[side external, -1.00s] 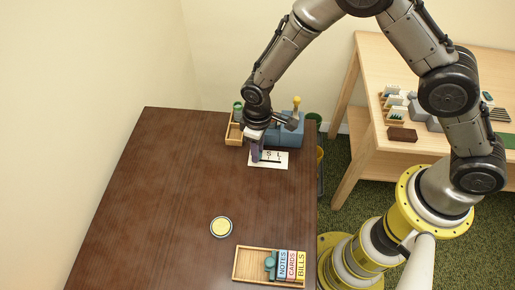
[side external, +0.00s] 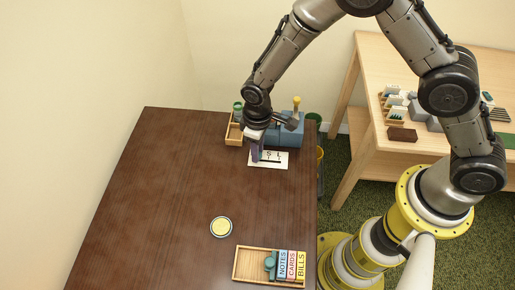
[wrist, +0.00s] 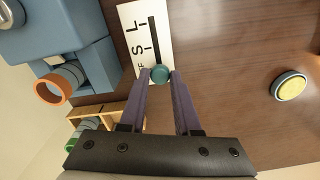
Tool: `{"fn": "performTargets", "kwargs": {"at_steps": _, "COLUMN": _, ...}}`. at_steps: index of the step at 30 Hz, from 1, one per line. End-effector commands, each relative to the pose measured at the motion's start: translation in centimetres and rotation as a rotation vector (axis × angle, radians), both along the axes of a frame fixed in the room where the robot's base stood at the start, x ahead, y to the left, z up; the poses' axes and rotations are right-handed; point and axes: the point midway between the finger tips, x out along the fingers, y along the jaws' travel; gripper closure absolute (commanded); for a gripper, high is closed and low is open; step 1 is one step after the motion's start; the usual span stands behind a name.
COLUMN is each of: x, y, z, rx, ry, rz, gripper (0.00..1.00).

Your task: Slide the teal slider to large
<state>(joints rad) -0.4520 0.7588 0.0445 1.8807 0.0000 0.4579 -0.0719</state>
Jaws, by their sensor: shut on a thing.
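A white slider panel (wrist: 130,12) lies flat on the dark wooden table; it also shows in the side external view (side external: 281,160). It has a dark straight slot and the letters S and L beside tick marks, with another mark partly hidden by my finger. The round teal slider knob (wrist: 160,73) sits at the end of the visible slot nearest my gripper, past S and away from L. My gripper (wrist: 159,76) is shut on this knob, one finger on each side. In the side external view my gripper (side external: 256,158) stands over the panel's left end and hides the knob.
A blue block-like fixture (side external: 287,133) and a wooden tray (side external: 233,140) stand right behind the panel, close to my gripper. A yellow round disc (side external: 221,227) lies on the table. A wooden tray with labelled blocks (side external: 250,262) lies at the front. The table's left side is clear.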

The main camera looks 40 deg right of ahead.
Motion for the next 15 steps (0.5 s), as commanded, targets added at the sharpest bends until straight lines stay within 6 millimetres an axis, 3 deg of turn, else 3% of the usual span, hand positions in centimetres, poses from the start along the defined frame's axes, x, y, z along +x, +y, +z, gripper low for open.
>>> {"fn": "performTargets", "kwargs": {"at_steps": 15, "x": -0.55, "y": -0.59, "z": 0.13, "rx": 0.000, "ry": 0.000, "rz": -0.001, "gripper": 1.00}}
